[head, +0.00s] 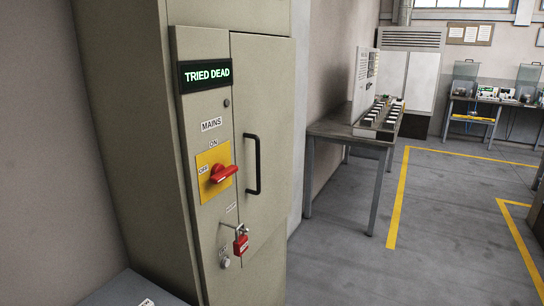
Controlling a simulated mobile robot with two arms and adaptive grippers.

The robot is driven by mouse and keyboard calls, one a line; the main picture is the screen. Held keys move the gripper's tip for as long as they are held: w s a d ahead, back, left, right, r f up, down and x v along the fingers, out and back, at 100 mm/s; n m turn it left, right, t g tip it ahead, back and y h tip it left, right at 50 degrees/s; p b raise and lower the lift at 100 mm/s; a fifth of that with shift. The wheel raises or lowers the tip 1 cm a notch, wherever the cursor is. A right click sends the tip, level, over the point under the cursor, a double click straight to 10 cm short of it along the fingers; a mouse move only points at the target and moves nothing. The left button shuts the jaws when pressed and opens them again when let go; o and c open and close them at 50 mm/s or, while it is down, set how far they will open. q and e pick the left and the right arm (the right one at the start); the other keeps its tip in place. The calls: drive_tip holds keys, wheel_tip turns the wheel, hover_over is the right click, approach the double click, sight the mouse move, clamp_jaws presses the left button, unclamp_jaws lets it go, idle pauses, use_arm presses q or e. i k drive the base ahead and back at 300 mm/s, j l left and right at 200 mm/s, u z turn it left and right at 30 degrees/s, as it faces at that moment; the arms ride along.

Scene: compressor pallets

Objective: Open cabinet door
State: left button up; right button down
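A tall beige-grey cabinet stands at left centre in the head view. Its door (275,110) looks closed and carries a black vertical bar handle (253,164). Beside the door, a panel (192,133) bears a lit green "TRIED DEAD" display (206,74). Below it is a red rotary switch (223,173) on a yellow plate, marked MAINS, ON and OFF. A red padlock (241,243) hangs under the switch, with a small round knob (226,262) below left. Neither of my grippers is in view.
A grey table (345,131) with a control console (366,82) stands right of the cabinet. Yellow floor lines (398,200) mark the grey floor, which is open in front. A grey surface (118,292) with a label sits at bottom left. Benches with equipment stand far right.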

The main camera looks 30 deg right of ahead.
sight(263, 87)
drive_tip(key=z, duration=1)
